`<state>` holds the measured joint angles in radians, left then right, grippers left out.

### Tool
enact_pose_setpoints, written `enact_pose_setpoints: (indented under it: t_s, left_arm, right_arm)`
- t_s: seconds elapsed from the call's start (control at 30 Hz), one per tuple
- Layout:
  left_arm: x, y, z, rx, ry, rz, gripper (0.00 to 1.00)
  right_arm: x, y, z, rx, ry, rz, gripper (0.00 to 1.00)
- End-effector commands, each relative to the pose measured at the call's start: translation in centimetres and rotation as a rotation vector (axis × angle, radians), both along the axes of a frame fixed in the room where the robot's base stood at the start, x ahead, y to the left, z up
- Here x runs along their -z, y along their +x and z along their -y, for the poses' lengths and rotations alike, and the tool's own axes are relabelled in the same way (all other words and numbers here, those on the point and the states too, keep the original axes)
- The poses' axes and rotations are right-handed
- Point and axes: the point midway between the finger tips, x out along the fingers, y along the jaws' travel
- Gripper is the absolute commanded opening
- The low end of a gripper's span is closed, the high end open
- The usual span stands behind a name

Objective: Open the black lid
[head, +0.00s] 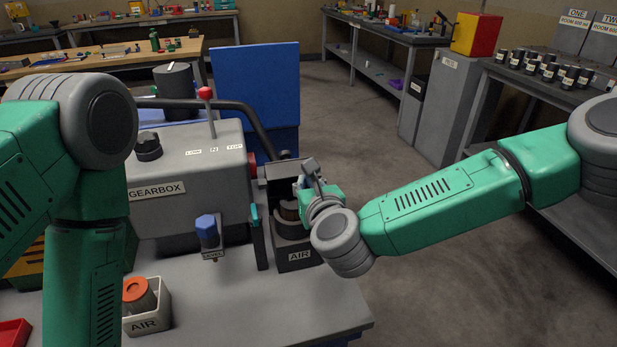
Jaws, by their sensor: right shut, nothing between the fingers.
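A black housing marked AIR (295,257) stands at the right end of the gearbox, with a brownish round part (289,211) inside it. A dark flat piece (282,169) is at its top back; it may be the black lid, but I cannot tell for sure. My right gripper (311,170) is shut and empty, right at this housing's upper right. Its wrist hides part of the housing, and I cannot tell whether the fingers touch it. My left arm hangs down at the left and its gripper is out of view.
The grey gearbox (190,165) carries a black knob-like cap (148,147) and a red-tipped lever (207,94). A blue-topped part (208,232) is on its front. A white AIR box (148,306) holds an orange-topped part. A blue panel (256,90) stands behind.

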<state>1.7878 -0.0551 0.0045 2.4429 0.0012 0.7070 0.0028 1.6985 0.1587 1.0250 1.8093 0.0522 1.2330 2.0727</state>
Motion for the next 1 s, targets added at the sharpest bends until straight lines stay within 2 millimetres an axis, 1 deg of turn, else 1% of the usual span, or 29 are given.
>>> enact_pose_setpoints:
  t_s: [0.03, 0.1, 0.2, 0.33, 0.37, 0.47, 0.7, 1.0]
  left_arm:
    - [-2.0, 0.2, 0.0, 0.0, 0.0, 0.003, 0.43]
    - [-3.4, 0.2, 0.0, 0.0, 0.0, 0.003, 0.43]
    - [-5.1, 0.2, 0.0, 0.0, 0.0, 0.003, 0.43]
    - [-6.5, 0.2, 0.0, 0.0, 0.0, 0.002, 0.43]
    - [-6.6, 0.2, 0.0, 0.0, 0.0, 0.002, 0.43]
    - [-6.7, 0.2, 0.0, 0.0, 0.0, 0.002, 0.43]
    - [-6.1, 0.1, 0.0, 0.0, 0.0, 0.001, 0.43]
    - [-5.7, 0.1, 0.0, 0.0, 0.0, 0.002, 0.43]
  right_arm:
    - [-1.4, 0.5, -0.1, 0.004, -0.01, -0.043, 0.0]
    - [-1.8, 1.1, -0.3, 0.003, -0.032, -0.106, 0.0]
    - [-2.3, 1.9, -0.6, 0.003, -0.061, -0.196, 0.0]
    - [-2.7, 3.1, -1.1, 0.001, -0.098, -0.308, 0.0]
    - [-2.7, 3.4, -1.2, 0.0, -0.106, -0.333, 0.0]
    - [-2.4, 4.1, -1.4, 0.0, -0.106, -0.325, 0.0]
    - [-2.5, 5.6, -1.9, 0.0, -0.104, -0.324, 0.0]
    - [-2.7, 6.4, -2.1, 0.0, -0.105, -0.322, 0.0]
